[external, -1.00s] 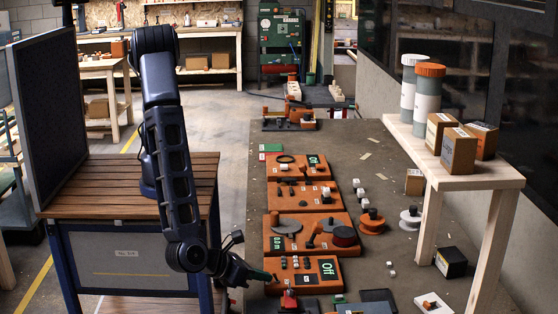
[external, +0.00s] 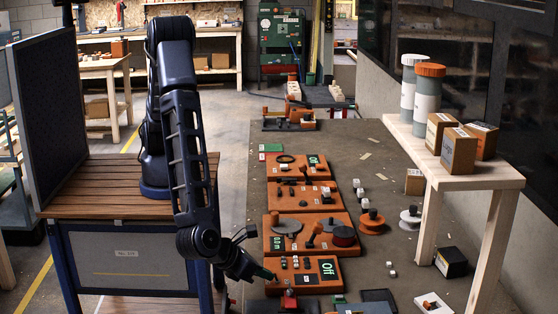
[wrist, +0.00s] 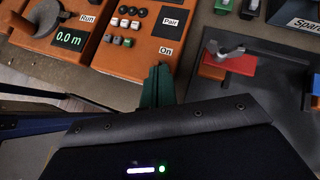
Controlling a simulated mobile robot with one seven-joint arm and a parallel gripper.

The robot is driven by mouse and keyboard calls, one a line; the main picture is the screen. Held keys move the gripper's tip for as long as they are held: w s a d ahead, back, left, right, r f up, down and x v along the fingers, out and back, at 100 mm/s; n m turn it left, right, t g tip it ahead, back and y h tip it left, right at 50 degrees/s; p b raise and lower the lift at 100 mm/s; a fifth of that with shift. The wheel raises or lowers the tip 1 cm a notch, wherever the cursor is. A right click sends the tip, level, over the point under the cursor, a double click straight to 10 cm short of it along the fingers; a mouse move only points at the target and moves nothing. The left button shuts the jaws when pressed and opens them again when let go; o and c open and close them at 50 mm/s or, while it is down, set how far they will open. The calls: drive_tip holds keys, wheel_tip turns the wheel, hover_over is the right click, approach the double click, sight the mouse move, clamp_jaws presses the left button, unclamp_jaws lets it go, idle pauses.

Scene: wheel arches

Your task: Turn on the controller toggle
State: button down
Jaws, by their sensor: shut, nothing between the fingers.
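The controller looks to be the nearest orange panel (external: 333,288), with several small buttons and a black display reading "Off" (external: 328,269). My gripper (external: 272,278) is shut and empty, at the panel's left edge. In the wrist view its green fingertips (wrist: 157,72) are together, just beside the "On" label; I cannot tell whether they touch anything.
A red block with a metal lever (wrist: 230,60) sits on a dark base close beside my fingers. A neighbouring orange panel shows "0.0 m" (wrist: 72,38). More orange panels line the bench behind. A wooden shelf (external: 470,178) with boxes stands at the right.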

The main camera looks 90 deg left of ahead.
drive_tip(key=shift+w+r+m+g, duration=0.2)
drive_tip(key=shift+w+g, duration=0.25)
drive_tip(key=shift+g, duration=0.45)
drive_tip(key=shift+w+r+m+g, duration=0.1)
drive_tip(key=shift+w+r+g, duration=0.25)
drive_tip(key=shift+g, duration=0.55)
drive_tip(key=shift+f, duration=0.1)
drive_tip(key=shift+r, duration=0.2)
drive_tip(key=shift+r, duration=0.65)
drive_tip(key=shift+s+d+r, duration=0.15)
drive_tip(key=shift+s+d, duration=0.1)
drive_tip(key=shift+s, duration=0.25)
drive_tip(key=v, duration=1.2)
drive_tip(key=shift+s+d, duration=0.15)
drive_tip(key=shift+s, duration=0.2)
